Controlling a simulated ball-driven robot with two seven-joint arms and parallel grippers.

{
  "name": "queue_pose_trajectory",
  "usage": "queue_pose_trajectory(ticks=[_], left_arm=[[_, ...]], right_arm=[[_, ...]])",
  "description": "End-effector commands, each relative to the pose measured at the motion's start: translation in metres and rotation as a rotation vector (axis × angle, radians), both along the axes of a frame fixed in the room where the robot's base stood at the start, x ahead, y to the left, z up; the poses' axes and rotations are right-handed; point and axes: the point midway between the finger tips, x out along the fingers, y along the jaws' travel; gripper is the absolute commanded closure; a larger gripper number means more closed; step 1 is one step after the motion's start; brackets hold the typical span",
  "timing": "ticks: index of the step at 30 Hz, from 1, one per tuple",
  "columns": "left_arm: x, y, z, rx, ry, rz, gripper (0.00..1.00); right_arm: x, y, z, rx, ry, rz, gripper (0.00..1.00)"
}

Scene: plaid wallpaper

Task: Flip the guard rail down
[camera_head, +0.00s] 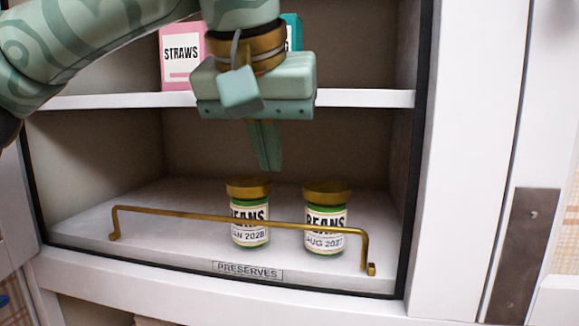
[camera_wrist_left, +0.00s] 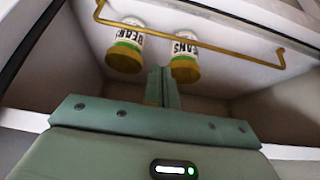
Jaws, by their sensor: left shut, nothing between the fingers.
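A brass guard rail (camera_head: 190,213) stands raised along the front of the lower shelf, crossing in front of two bean jars. It also shows in the left wrist view (camera_wrist_left: 225,48). My left gripper (camera_head: 270,168) is shut and empty, pointing down above and between the jars. Its fingers (camera_wrist_left: 163,72) show in the left wrist view, apart from the rail. The left jar (camera_head: 250,208) reads "BEANS" and "JAN 2028", partly crossed by the rail. The right jar (camera_head: 326,240) reads "BEANS" and "AUG 2027". My right gripper is not in view.
The lower shelf (camera_head: 85,228) carries a "PRESERVES" label (camera_head: 247,271) on its front edge. An upper shelf (camera_head: 365,99) holds a pink "STRAWS" box (camera_head: 181,75) and a teal box (camera_head: 293,30) behind my arm. Cabinet walls close in both sides.

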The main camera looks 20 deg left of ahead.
Motion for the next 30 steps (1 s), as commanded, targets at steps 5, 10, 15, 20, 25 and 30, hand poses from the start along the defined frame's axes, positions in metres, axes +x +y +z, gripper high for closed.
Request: queue_pose_trajectory(ticks=[5, 10, 15, 20, 25, 30], left_arm=[[-0.001, 0.002, 0.001, 0.003, -0.003, 0.004, 1.0], [-0.001, 0.002, -0.001, 0.002, -0.003, 0.003, 1.0], [0.007, 0.004, -0.014, 0.002, 0.0, 0.002, 1.0], [0.021, 0.007, -0.04, 0.002, 0.002, 0.002, 1.0], [0.035, 0.01, -0.065, 0.001, 0.0, 0.002, 1.0], [0.045, 0.012, -0.081, 0.001, -0.001, 0.003, 1.0]], right_arm=[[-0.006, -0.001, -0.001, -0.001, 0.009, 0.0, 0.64], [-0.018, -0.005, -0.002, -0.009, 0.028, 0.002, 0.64], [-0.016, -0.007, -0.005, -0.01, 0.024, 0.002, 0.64], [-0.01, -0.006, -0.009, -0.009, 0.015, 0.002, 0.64], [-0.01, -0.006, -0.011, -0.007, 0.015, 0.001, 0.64], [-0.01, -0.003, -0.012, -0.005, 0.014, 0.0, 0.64]])
